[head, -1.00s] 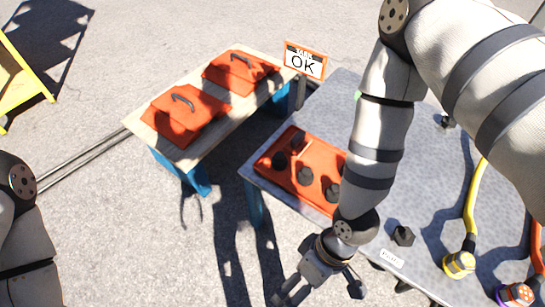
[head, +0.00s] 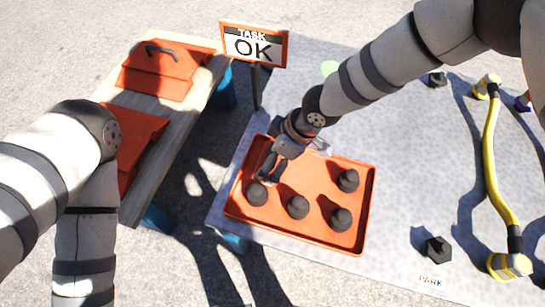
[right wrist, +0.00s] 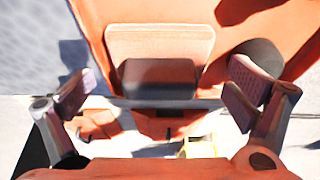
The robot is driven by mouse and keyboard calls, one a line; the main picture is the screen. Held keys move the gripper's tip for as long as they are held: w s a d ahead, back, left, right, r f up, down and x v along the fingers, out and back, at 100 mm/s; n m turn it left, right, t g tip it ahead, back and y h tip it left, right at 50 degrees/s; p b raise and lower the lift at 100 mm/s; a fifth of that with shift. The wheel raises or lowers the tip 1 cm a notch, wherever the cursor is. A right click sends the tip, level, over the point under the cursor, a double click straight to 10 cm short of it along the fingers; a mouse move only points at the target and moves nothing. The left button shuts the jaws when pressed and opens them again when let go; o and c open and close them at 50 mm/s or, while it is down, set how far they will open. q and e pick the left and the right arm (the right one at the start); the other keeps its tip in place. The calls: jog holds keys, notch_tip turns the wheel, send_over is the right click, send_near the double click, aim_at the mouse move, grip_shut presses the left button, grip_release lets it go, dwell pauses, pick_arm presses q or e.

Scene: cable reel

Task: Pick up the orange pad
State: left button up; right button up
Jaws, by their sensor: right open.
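A flat orange pad with a raised rim (head: 310,232) lies on the grey table and bears several black knobs (head: 297,206). My right gripper (head: 266,172) is open and empty at the pad's upper left corner, above or close to its edge. In the right wrist view its fingers (right wrist: 157,92) are spread wide. A lighter orange rounded piece (right wrist: 160,42) with a dark block below it shows between them; I cannot tell whether it is part of the pad. My left arm comes in from the left, but its gripper is out of view.
A wooden bench (head: 172,140) with orange toolboxes (head: 165,72) stands at the left. A sign reading "TASK OK" (head: 253,46) stands behind the pad. A yellow cable (head: 492,150) and a black knob (head: 437,248) are on the right of the table (head: 400,180).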

jog(key=c, duration=1.3)
jog(key=shift+r, duration=0.1)
jog(key=shift+w+r, duration=0.1)
jog(key=shift+r, duration=0.25)
jog(key=w+d+r, duration=0.2)
jog(key=d+r, duration=0.2)
jog(key=w+d+r, duration=0.2)
jog(key=d+r, duration=0.2)
jog(key=w+d+r, duration=0.2)
jog(key=d+r, duration=0.2)
jog(key=shift+w+d+p, duration=0.15)
jog(key=shift+d+p, duration=0.1)
jog(key=shift+p, duration=0.05)
